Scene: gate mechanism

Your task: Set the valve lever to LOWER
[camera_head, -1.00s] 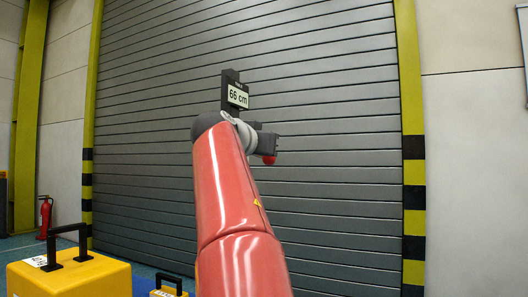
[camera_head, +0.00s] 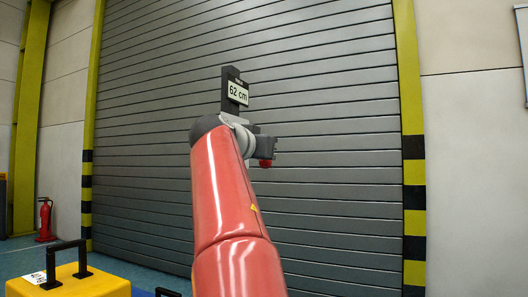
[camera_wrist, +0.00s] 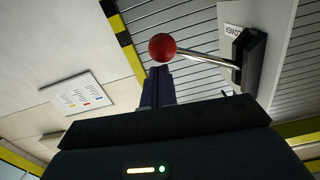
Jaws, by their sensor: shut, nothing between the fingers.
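The valve lever is a bright rod with a red ball knob (camera_wrist: 162,47), set on a dark base (camera_wrist: 252,60). A white plate reading LOWER (camera_wrist: 233,30) is beside the base in the wrist view. In the head view the red knob (camera_head: 265,163) shows just below the dark end of my arm. My gripper (camera_wrist: 158,72) is shut and empty, its fingertips right by the knob; I cannot tell whether they touch it. The gripper's fingers are not clear in the head view. A dark post carries a display reading 62 cm (camera_head: 238,93).
A grey slatted shutter (camera_head: 330,220) fills the background between yellow-black posts (camera_head: 413,200). A yellow box with a black handle (camera_head: 85,283) stands at the lower left, and a red fire extinguisher (camera_head: 45,220) is by the left wall. A wall sign (camera_wrist: 78,95) shows in the wrist view.

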